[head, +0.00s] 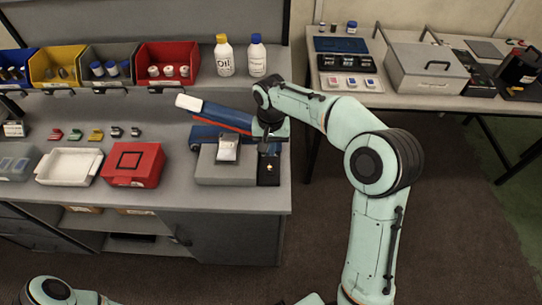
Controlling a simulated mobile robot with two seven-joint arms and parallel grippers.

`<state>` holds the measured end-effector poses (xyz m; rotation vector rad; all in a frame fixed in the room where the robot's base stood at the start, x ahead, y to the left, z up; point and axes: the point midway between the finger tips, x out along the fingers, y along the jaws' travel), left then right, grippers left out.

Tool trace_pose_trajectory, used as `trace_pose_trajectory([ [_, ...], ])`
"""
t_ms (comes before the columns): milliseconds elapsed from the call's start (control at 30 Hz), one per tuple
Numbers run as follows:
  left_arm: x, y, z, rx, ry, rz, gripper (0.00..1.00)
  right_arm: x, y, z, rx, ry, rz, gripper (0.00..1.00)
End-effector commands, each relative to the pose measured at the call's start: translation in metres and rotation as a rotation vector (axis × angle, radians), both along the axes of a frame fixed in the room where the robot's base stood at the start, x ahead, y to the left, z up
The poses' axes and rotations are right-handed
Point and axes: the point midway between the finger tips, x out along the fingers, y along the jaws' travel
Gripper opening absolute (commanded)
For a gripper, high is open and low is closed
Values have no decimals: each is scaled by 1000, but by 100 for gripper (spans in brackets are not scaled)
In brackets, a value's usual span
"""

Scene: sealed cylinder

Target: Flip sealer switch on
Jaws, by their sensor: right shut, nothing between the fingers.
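The sealer (219,171) is a grey box with blue parts near the right end of the workbench. A dark panel (269,174) is on its right side; a small light spot shows on it, but I cannot make out the switch position. My right gripper (268,146) is shut and empty, pointing down just above this panel. I cannot tell whether it touches it. My left gripper is out of view; only part of my left arm shows at the bottom left.
A red box (133,164) and a white tray (69,166) sit left of the sealer. Coloured bins (168,64) and two bottles (224,56) stand on the shelf behind. A side table (405,101) with a grey case (426,68) is at right.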

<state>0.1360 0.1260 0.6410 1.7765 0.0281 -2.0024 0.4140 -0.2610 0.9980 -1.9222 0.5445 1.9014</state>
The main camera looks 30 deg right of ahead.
Motion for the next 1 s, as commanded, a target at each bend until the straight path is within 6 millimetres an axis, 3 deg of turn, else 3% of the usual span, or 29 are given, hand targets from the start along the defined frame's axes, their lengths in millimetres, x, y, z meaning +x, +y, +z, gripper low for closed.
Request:
trace_pose_trajectory([
  [200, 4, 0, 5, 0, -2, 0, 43, -1, -1, 44, -2, 0, -3, 0],
  [333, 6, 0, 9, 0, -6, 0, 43, -1, -1, 59, -2, 0, -2, 0],
  [1000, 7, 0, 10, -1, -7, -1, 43, -2, -1, 67, -2, 2, -3, 0],
])
